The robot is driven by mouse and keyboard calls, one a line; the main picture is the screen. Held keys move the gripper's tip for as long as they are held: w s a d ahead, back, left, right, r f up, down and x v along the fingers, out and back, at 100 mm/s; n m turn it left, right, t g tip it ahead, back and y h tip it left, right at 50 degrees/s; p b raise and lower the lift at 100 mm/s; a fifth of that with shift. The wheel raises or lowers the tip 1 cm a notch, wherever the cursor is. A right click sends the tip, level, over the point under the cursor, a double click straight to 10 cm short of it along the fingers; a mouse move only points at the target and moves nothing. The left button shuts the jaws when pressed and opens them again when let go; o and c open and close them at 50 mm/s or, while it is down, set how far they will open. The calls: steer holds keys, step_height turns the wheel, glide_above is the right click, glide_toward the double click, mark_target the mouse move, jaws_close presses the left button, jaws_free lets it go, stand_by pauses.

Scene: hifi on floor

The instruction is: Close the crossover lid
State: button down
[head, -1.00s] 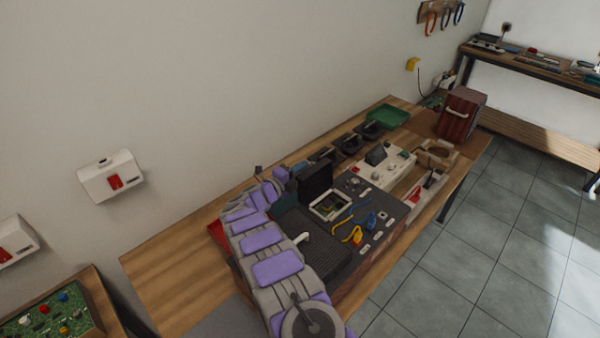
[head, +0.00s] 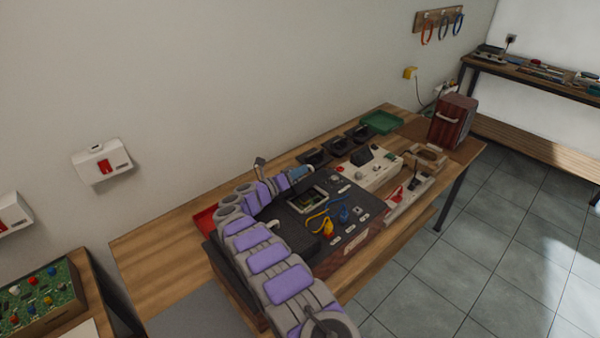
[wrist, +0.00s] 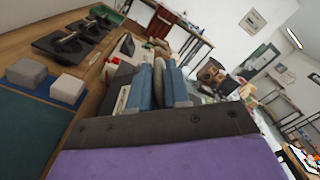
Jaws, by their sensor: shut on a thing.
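The dark speaker cabinet (head: 352,206) lies on the wooden bench, with a pale-rimmed opening (head: 308,200) in its upper face. A green circuit board shows inside, so the opening is uncovered. My gripper (head: 300,172) is at the far-left edge of this opening, its blue fingers low over the cabinet. In the wrist view my blue fingers (wrist: 159,82) are close together, and the dark crossover lid (wrist: 122,78) shows beside them. My gripper is shut on the lid; the grip itself is mostly hidden by the fingers and arm.
Blue and yellow cables (head: 327,222) lie on the cabinet right of the opening. A white instrument (head: 372,169), black trays (head: 338,145) and a green tray (head: 381,122) stand farther back. A red tray (head: 205,218) is at the left. The bench's left end is clear.

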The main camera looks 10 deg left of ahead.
steer(key=shift+s+f, duration=0.3)
steer(key=shift+f, duration=0.15)
steer(key=shift+s+d+m+b, duration=0.3)
steer(key=shift+d+m, duration=0.35)
steer(key=shift+m, duration=0.05)
steer(key=shift+a, duration=0.15)
